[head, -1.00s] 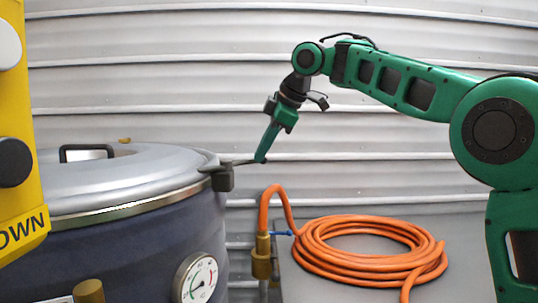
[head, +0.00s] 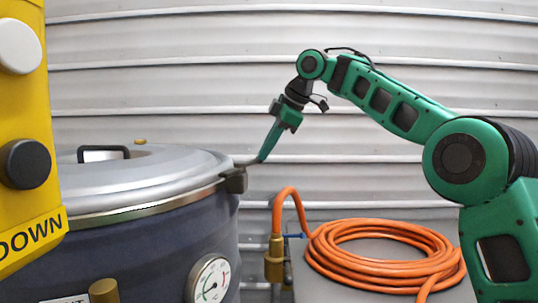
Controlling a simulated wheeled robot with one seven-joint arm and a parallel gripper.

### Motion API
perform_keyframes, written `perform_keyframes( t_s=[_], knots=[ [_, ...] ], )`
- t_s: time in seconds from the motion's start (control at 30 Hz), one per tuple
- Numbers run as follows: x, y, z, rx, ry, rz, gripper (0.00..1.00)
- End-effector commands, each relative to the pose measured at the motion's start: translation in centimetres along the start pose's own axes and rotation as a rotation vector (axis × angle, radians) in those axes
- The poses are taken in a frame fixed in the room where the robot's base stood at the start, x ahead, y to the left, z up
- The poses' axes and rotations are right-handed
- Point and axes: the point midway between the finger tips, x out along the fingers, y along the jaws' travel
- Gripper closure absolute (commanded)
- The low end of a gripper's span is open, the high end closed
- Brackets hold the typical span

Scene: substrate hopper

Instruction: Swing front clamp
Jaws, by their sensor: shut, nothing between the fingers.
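The front clamp (head: 235,180) is a dark block on the right edge of the vessel's grey lid (head: 150,175). A thin dark bar (head: 246,162) sticks out from it to the right. My gripper (head: 262,157) is shut, with its narrow green fingers pointing down and left. Its tip is at the outer end of the bar and looks to touch it; I cannot tell for sure. Nothing shows between the fingers. The lid lies on the dark blue vessel (head: 140,245) with a black handle (head: 104,154) on top.
A yellow control box (head: 20,110) with a white and a black knob stands close at the left. A coiled orange hose (head: 385,255) lies on a grey surface (head: 320,285) at the right, joined to a brass fitting (head: 274,262). A gauge (head: 210,282) is on the vessel's front.

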Motion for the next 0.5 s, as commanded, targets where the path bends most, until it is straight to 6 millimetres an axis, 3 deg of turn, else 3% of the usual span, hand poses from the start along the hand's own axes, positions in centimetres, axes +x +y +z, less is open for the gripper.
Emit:
perform_keyframes(
  t_s=[0.5],
  knots=[
    [1.6, 1.0, -1.1, 0.001, -0.002, -0.011, 1.00]
  ],
)
